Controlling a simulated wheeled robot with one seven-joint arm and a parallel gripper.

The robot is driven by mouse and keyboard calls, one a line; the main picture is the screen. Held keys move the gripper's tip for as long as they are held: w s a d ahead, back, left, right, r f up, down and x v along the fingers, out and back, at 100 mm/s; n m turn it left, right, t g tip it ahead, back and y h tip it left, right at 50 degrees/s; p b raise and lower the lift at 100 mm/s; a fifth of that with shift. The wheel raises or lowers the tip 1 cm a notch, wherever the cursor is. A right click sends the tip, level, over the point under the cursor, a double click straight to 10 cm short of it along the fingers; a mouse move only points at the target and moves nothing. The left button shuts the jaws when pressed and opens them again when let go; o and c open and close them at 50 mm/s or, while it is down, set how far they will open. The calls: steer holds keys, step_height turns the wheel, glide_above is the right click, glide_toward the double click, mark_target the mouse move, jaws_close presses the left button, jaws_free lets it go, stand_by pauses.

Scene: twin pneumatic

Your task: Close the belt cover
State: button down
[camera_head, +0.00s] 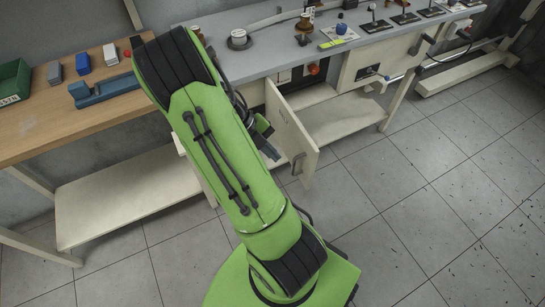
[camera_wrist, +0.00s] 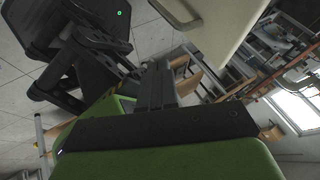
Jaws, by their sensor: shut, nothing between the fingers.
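The belt cover (camera_head: 288,125) is a cream hinged door under the grey bench. It stands swung open, out from the cabinet front, with a dark handle (camera_head: 298,163) near its free lower edge. My gripper (camera_head: 270,152) is on the left side of the cover, close to its handle face; I cannot tell whether it touches. My green arm hides part of the cabinet to the left. In the wrist view my gripper (camera_wrist: 156,82) is shut and empty, and a cream panel, likely the cover (camera_wrist: 222,25), is at the top, apart from the fingers.
The grey bench (camera_head: 270,58) carries small pneumatic parts. A wooden table (camera_head: 40,128) with a green bin (camera_head: 12,84) and a blue tool (camera_head: 105,90) stands at left. A lower shelf (camera_head: 340,118) shows right of the cover.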

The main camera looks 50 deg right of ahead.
mark_target(302, 165)
steer(key=s+d+f+b, duration=0.2)
steer(key=s+d+f, duration=0.3)
steer(key=s+f, duration=0.2)
steer(key=shift+d+f, duration=0.15)
steer(key=shift+d, duration=0.05)
steer(key=shift+d, duration=0.15)
